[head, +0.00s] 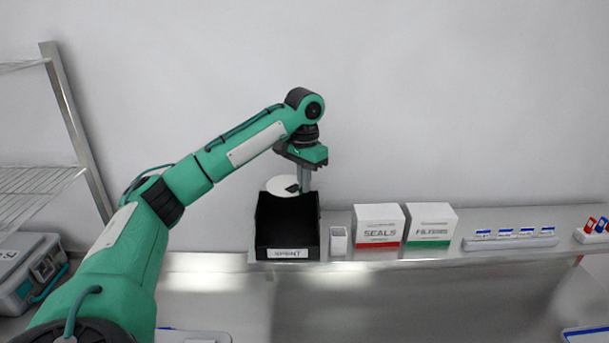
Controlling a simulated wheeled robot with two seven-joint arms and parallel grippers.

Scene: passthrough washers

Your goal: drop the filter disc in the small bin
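The white, round filter disc (281,184) shows at the back of a black open bin labelled SPENT (287,252), which stands on the metal shelf. My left gripper (304,187) points down over the back of this bin. Its fingers look closed at the right side of the disc, and the disc sticks out to the left from them, seemingly held above the bin's back edge. Part of the disc's right side is hidden by the fingers. The inside of the bin is dark, and I cannot make out any contents. My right gripper is not in view.
Right of the bin stand a small white container (338,241), a SEALS box (378,226), a second box with a green band (430,224) and a white strip of labelled items (510,239). A wire rack (35,182) and grey case (30,272) are at left.

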